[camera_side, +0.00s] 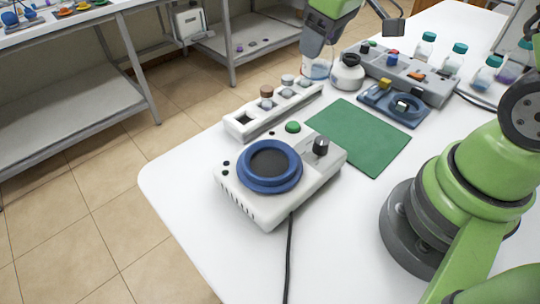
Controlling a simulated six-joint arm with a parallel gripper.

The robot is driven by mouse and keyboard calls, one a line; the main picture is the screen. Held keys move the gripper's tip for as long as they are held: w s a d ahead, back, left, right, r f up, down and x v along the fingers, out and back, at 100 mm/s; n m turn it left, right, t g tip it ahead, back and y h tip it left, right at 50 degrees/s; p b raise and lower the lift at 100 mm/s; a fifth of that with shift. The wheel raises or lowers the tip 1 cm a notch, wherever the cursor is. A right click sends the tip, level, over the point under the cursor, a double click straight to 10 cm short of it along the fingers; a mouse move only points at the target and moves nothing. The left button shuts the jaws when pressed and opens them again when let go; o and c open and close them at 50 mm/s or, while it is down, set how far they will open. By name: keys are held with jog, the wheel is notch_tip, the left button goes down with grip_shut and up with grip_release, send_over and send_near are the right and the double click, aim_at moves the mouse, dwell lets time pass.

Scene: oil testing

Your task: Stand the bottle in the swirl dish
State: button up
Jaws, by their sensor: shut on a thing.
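The swirl dish (296,180), a blue ring with a dark round pad inside, sits on top of a white device at the near part of the table. The dish is empty. My gripper (315,50) is at the top of the view, far behind the dish, pointing down. It is shut on a clear bottle (317,70) with a pale blue tint. The bottle hangs roughly upright below the jaws. Its top is hidden by the gripper, and I cannot tell whether its base touches the table.
The white device has a green button (293,127) and a dark knob (320,146). A white rack (245,129) with small capped vials stands behind it. A round white vessel (347,76) is right beside the bottle. A green mat (362,137) lies flat. Several teal-capped bottles stand at the back right.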

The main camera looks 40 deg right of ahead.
jog(key=s+a+r+n+y, duration=0.15)
jog(key=a+n, duration=0.25)
jog(key=a, duration=0.4)
jog(key=s+a+n, duration=0.3)
jog(key=a, duration=0.5)
jog(key=shift+g, duration=0.4)
jog(key=shift+s+d+f+x, duration=0.15)
jog(key=shift+s+x, duration=0.15)
jog(key=shift+x, duration=1.25)
jog(key=shift+s+d+x, duration=0.2)
jog(key=shift+s+x, duration=0.1)
jog(key=shift+x, duration=1.25)
jog(key=shift+s+d+f+x, duration=0.15)
jog(key=shift+s+x, duration=0.15)
jog(key=shift+x, duration=1.25)
jog(key=o, duration=1)
jog(key=shift+f, duration=0.1)
